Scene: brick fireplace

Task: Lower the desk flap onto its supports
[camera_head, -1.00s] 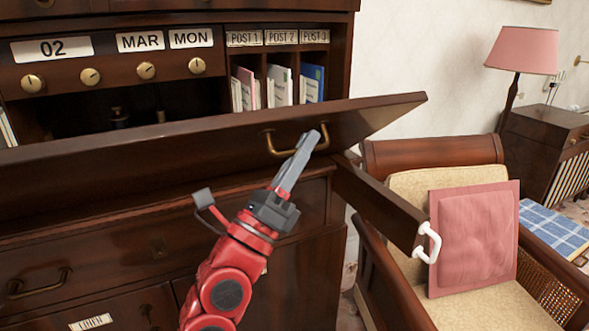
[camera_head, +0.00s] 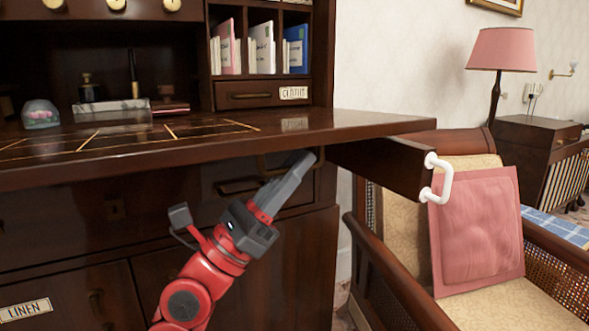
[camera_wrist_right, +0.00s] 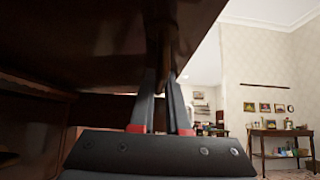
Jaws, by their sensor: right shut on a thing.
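The dark wood desk flap (camera_head: 340,126) is swung down to nearly level, with its gold-lined inner face upward. A pull-out support (camera_head: 378,163) with a white handle (camera_head: 437,178) sticks out below the flap's right end. I cannot tell whether flap and support touch. My right gripper (camera_head: 306,160) is beneath the flap, shut on its brass handle (camera_head: 262,166), which is mostly hidden by shadow and the fingers. In the right wrist view the fingers (camera_wrist_right: 162,100) reach up to the flap's dark underside (camera_wrist_right: 90,45). No left support shows. My left gripper is out of view.
An inkwell, papers and a glass paperweight (camera_head: 40,114) stand inside the desk. An armchair with a pink cushion (camera_head: 476,230) is close on the right, near the support. Drawers, one labelled LINEN (camera_head: 25,309), lie below. A lamp (camera_head: 502,50) stands behind.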

